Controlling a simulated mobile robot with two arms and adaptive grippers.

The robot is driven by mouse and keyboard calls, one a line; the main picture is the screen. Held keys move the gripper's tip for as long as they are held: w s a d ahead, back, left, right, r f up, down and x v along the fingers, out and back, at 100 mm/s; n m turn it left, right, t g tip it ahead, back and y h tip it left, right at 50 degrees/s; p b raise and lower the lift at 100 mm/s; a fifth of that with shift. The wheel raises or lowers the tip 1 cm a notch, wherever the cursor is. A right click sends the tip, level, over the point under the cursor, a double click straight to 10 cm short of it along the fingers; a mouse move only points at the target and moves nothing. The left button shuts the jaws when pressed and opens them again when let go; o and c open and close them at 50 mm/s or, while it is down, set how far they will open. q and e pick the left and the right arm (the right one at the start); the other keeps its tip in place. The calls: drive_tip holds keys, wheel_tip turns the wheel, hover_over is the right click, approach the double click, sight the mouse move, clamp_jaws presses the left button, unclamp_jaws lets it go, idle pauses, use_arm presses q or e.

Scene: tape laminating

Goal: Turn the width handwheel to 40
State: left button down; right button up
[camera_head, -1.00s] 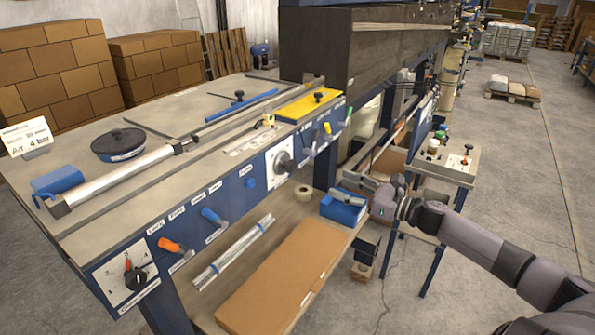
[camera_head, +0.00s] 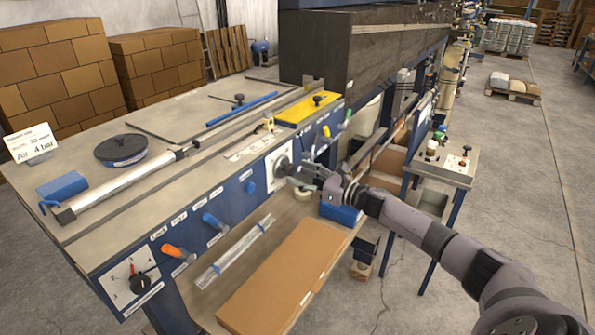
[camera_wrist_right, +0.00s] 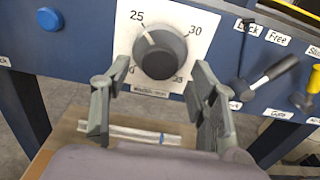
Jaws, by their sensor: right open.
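The width handwheel is a dark round knob (camera_wrist_right: 160,55) on a white dial plate (camera_wrist_right: 190,22), seen in the right wrist view. Its white pointer mark faces up and left, close to the 25. The 30 and 35 show on the right of the dial; the lower-left number is partly hidden by a finger. In the head view the knob (camera_head: 282,166) is on the blue front panel. My right gripper (camera_wrist_right: 155,100) is open and empty, its fingers apart below and to either side of the knob. Contact cannot be told. My left gripper is not in view.
A blue button (camera_wrist_right: 49,19) lies left of the dial, and a dark-handled lever (camera_wrist_right: 268,78) to its right. Below are a shelf with a cardboard sheet (camera_head: 275,280) and a blue box (camera_head: 340,213). A control stand (camera_head: 450,165) stands at right.

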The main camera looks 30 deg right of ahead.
drive_tip(key=shift+x, duration=0.85)
drive_tip(key=c, duration=1.2)
drive_tip(key=shift+o, duration=0.2)
